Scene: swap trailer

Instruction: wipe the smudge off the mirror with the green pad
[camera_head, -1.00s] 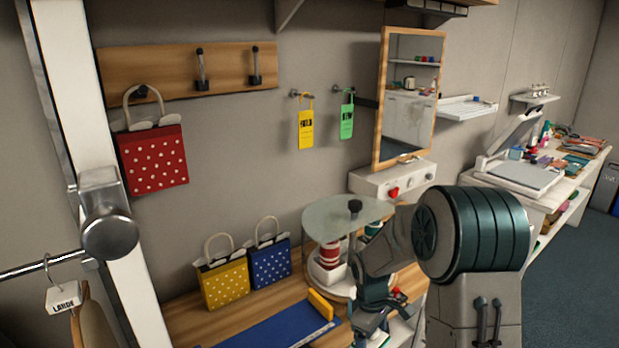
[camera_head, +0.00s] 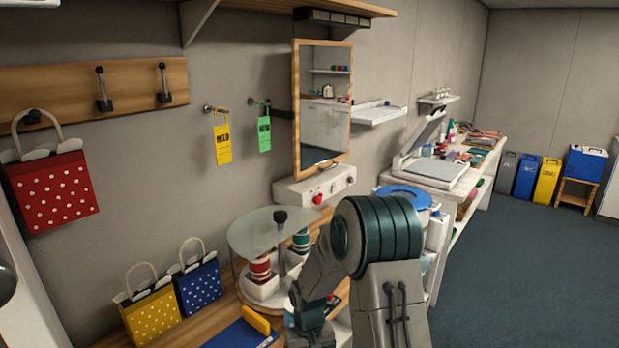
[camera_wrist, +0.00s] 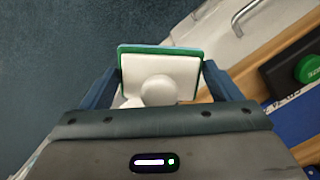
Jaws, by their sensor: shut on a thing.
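The mirror (camera_head: 323,105) stands in a wooden frame against the wall, above a white box with a red heart-shaped knob. I cannot make out a smudge on its glass, which shows reflections of shelves. In the wrist view, my gripper (camera_wrist: 163,92) is shut on the knob of a white-backed pad (camera_wrist: 160,70) with a green edge. The pad is held over floor and the counter's edge, apart from the mirror. In the head view my arm hides the gripper and pad.
A glass-topped round stand (camera_head: 270,236) with spools is left of my arm. Yellow (camera_head: 152,308) and blue (camera_head: 198,287) dotted bags stand on the wooden counter. A white wall shelf (camera_head: 378,114) juts out right of the mirror. The floor (camera_head: 530,270) at right is clear.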

